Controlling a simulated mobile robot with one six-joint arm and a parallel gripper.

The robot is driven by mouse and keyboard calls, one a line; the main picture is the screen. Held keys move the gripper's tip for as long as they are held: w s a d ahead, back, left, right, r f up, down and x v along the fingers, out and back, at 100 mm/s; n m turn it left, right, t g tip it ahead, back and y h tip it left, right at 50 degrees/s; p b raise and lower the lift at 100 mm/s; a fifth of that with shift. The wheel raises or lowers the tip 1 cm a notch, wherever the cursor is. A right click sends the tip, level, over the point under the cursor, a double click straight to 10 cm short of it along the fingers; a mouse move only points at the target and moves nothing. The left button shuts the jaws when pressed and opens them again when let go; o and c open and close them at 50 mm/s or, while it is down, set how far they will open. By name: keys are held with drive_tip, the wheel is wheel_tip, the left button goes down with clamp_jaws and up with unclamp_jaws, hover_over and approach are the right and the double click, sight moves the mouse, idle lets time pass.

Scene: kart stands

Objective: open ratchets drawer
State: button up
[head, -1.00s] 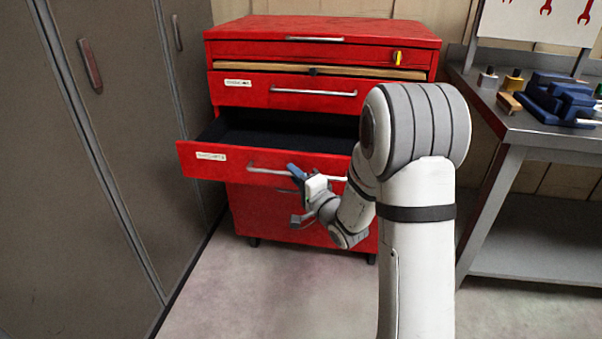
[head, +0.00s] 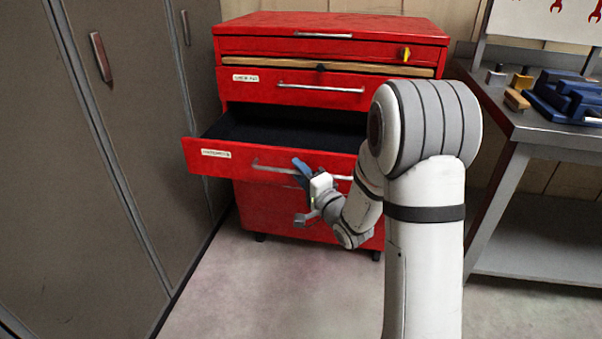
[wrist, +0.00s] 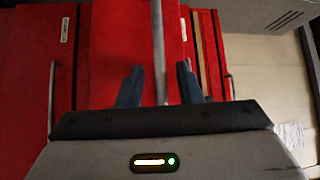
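The red tool cabinet (head: 335,23) stands ahead, with one wide drawer (head: 232,162) pulled well out. Its dark inside looks empty where I can see it; my arm hides the right part. The drawer's label (head: 216,153) is too small to read for sure. My gripper (head: 305,172) is at the front of this drawer, by its bar handle (head: 268,166). In the wrist view the handle (wrist: 158,45) runs between the two blue fingers of my gripper (wrist: 159,85). The fingers are apart, with gaps on both sides of the handle.
Another labelled drawer (head: 300,92) above is closed or nearly so. Grey lockers (head: 110,150) stand close on the left. A metal workbench (head: 535,130) with blue tools (head: 570,97) is on the right. The floor (head: 270,290) in front is clear.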

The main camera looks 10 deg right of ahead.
drive_tip(key=p+v, duration=0.1)
drive_tip(key=v, duration=0.6)
drive_tip(key=shift+s, duration=0.35)
drive_tip(key=shift+s+d+f, duration=0.1)
drive_tip(key=shift+d, duration=0.1)
